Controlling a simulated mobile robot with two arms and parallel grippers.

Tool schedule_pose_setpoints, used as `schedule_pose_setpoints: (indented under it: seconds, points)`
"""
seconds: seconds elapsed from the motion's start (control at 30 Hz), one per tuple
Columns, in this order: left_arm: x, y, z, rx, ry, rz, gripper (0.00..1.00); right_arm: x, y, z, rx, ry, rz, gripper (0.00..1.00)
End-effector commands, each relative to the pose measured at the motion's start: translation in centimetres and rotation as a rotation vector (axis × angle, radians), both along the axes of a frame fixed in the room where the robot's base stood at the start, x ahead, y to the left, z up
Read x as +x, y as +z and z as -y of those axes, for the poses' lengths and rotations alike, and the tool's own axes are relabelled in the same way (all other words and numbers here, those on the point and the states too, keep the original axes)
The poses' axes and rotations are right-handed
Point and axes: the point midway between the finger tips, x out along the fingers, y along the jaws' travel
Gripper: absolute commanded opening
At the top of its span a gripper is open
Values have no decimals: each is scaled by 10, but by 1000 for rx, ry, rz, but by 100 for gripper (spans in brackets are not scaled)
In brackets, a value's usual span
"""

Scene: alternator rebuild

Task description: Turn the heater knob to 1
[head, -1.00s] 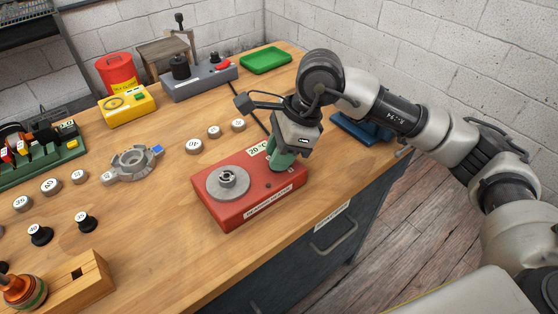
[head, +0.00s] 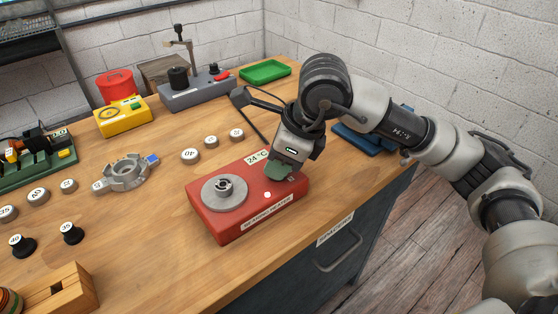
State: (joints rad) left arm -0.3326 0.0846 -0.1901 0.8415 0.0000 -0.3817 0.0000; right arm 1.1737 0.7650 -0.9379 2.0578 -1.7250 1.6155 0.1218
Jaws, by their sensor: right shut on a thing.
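The red bearing heater (head: 246,226) stands on the wooden bench in the middle of the head view. A grey round plate with a bearing-like ring (head: 225,192) sits on its top left. Its display (head: 257,157) reads 24 °C, and a small lamp (head: 267,194) on its top shows bright white. My right gripper (head: 281,172) points down over the heater's right part, its green fingers shut on the heater knob. The fingers hide the knob, so its pointer and the number it stands at cannot be read. My left gripper is not in view.
A grey cast housing (head: 126,174) and several numbered round pieces lie left of the heater. A yellow meter (head: 123,116), a grey press (head: 197,94) and a green tray (head: 265,71) stand at the back. A blue item (head: 365,138) lies behind my right arm.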

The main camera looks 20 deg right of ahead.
Motion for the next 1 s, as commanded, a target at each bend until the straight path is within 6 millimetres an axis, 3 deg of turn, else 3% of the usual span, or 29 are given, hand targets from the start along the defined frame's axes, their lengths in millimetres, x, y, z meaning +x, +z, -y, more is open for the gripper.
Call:
schedule_pose_setpoints:
  seconds: [0.2, 0.23, 0.4, 0.77, 1.0]
  points:
    - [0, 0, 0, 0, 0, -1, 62, -1, -2, 0, -4, 2, -6, 3]
    - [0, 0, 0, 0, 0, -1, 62, -1, -2, 0, -4, 3, -6, 28]
    - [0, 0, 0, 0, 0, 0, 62, -1, -1, 0, -2, 2, -4, 53]
    - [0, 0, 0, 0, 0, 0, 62, -1, 6, 2, -1, 1, -1, 53]
    - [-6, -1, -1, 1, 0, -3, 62, -9, 46, 17, -1, 0, 3, 53]
